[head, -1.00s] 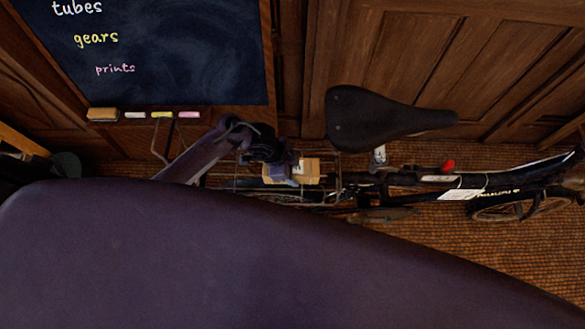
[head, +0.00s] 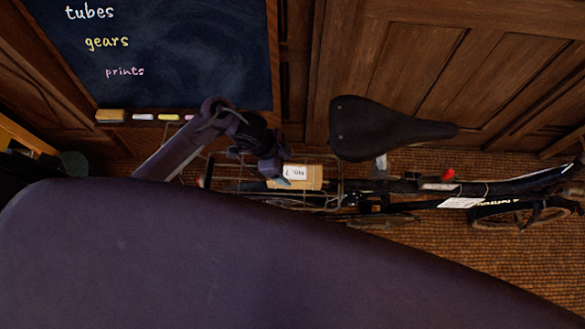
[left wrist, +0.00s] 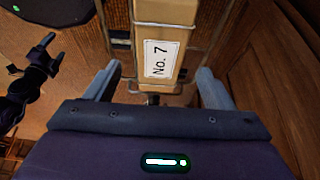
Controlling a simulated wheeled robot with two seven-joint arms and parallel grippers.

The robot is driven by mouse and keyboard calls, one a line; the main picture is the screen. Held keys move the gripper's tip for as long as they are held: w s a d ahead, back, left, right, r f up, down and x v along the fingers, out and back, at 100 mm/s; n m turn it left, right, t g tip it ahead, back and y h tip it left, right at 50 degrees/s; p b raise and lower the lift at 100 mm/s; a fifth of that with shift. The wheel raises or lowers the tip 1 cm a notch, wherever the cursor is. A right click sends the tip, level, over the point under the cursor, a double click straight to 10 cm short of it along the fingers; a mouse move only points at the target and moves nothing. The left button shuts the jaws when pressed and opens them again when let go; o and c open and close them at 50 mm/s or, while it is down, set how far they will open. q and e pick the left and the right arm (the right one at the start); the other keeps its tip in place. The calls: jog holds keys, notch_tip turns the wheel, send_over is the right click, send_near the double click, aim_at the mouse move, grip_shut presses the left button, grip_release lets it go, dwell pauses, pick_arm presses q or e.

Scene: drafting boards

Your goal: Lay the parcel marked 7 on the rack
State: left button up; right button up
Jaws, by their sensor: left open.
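The parcel marked No. 7 (head: 312,180) is a tan box with a white label. It lies on the bicycle's wire rack (head: 228,188), behind the saddle, and its label reads clearly in the left wrist view (left wrist: 158,60). My left gripper (head: 272,172) is at the parcel's left end in the head view. In the left wrist view its open fingers (left wrist: 158,84) stand on either side of the parcel's near end, with a gap at each side. My right gripper (left wrist: 46,58) shows dark at the left of that view; its jaw state is unclear.
The black saddle (head: 385,128) rises just right of the rack. A chalkboard (head: 180,65) with a chalk ledge hangs on the wood-panelled wall behind. The bicycle's frame runs right over a brown woven floor (head: 440,255). My own purple body fills the foreground.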

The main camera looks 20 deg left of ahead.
pick_arm(q)
jog(key=v, duration=0.4)
jog(key=shift+a+p, duration=0.1)
jog(key=shift+p, duration=0.25)
